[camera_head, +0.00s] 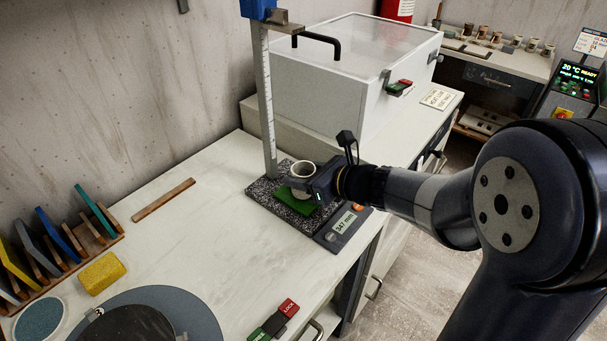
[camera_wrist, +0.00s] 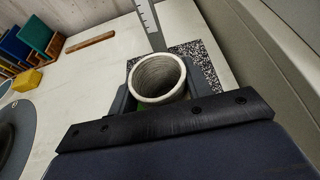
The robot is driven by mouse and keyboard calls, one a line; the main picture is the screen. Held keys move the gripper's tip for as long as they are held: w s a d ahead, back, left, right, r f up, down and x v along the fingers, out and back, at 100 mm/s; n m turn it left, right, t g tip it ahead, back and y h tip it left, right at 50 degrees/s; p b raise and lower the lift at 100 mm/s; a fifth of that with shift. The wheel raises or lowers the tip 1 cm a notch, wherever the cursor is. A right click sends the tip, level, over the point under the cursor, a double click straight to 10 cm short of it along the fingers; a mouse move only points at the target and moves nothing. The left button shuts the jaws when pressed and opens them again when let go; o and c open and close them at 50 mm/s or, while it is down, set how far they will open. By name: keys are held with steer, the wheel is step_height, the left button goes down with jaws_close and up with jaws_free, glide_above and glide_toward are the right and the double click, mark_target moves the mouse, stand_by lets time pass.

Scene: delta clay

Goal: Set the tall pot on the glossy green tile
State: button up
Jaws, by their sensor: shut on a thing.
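The pale tall pot (camera_head: 303,172) is upright at the green tile, between the fingers of my gripper (camera_head: 302,186). In the wrist view the pot (camera_wrist: 158,77) shows its open round mouth, with a dark finger on each side. My gripper (camera_wrist: 157,98) is shut on it. The glossy green tile (camera_head: 297,204) lies on the speckled granite plate (camera_head: 258,192) of the height gauge. I cannot tell whether the pot's base touches the tile; my gripper hides it.
The gauge's upright scale (camera_head: 266,100) stands just behind the pot. Its display (camera_head: 345,222) reads about 347 mm. A white lidded box (camera_head: 350,80) stands behind. A yellow sponge (camera_head: 101,273), a wooden strip (camera_head: 163,200) and a tile rack lie left. The bench middle is clear.

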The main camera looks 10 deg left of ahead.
steer(key=shift+f, duration=0.15)
steer(key=o, duration=1)
steer(key=shift+r, duration=0.3)
steer(key=p+v, duration=0.1)
steer(key=v, duration=1.1)
steer(key=shift+f, duration=0.1)
